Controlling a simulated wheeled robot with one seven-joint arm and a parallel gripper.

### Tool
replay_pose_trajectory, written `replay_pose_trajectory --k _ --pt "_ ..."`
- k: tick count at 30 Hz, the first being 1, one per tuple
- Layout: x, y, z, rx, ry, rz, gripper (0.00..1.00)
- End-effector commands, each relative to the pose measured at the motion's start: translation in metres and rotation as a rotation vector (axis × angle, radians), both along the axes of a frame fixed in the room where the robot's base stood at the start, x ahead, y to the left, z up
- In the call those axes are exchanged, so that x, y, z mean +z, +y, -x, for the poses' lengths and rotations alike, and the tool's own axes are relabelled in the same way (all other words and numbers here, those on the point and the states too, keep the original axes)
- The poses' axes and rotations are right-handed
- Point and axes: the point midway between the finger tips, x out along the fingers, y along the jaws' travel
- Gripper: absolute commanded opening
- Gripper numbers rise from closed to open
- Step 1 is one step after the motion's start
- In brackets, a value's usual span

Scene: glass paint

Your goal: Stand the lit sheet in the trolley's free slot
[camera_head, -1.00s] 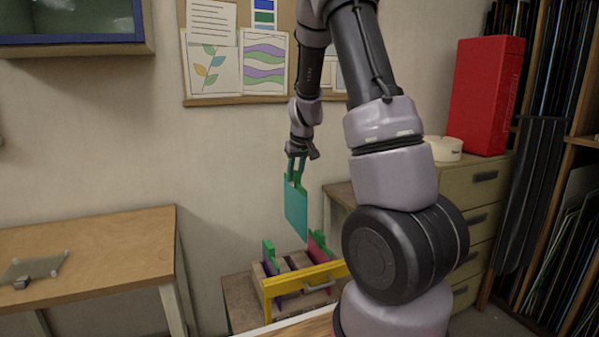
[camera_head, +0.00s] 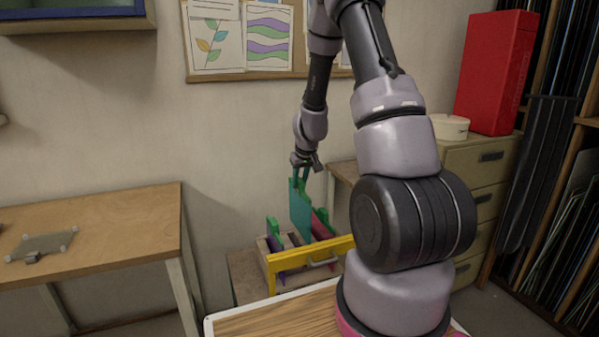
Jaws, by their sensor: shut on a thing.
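My gripper (camera_head: 300,172) is shut on the top edge of a teal sheet (camera_head: 300,213) with a green top. The sheet hangs upright over the trolley (camera_head: 310,262), which has a yellow front bar and a grey handle. A purple sheet (camera_head: 278,259) with a green top stands in the trolley on the left, and a dark red sheet (camera_head: 320,228) with a green top stands on the right. The teal sheet's lower edge is at about the slot tops between these two. I cannot tell whether it has entered the slot.
A wooden table (camera_head: 110,225) with a small grey plate (camera_head: 43,246) stands at the left. Drawers (camera_head: 480,200) bearing a red box (camera_head: 495,75) and a white round tub (camera_head: 449,127) stand at the right. The wall is close behind the trolley.

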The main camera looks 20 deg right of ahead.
Motion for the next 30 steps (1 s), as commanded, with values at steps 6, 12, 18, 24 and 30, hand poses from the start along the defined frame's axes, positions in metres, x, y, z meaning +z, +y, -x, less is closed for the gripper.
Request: replay_pose_trajectory --k 6,12,18,24,30 --pt "-0.029 -0.001 0.000 -0.004 0.001 -0.002 0.00" --pt "-0.055 -0.001 0.000 -0.002 0.001 -0.002 0.00" --pt "-0.081 0.000 0.000 -0.002 0.001 -0.001 0.00" --pt "-0.107 0.000 0.000 -0.001 0.001 -0.001 0.00" --pt "-0.126 0.000 -0.001 0.000 -0.001 0.000 0.00"
